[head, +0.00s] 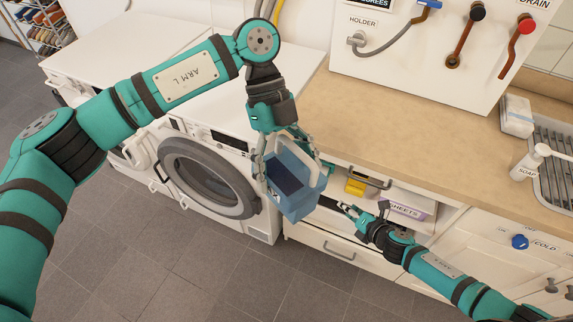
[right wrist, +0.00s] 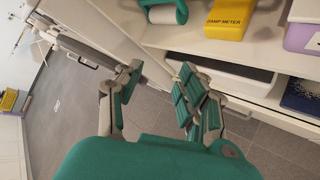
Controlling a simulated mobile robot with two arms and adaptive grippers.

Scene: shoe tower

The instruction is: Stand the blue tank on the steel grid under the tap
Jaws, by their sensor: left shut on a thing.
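The blue tank (head: 302,203) has a pale handle frame at its top and hangs tilted in the head view, in front of the counter and drawers. My left gripper (head: 290,158) is shut on the tank near its top, one finger at each side. My right gripper (head: 366,208) is open and empty beside an open drawer; its spread fingers also show in the right wrist view (right wrist: 157,78). A ribbed steel grid (head: 557,192) lies at the right edge of the counter. I cannot make out a tap spout above it.
A washing machine (head: 208,175) is at left. The beige counter (head: 420,130) is largely clear.

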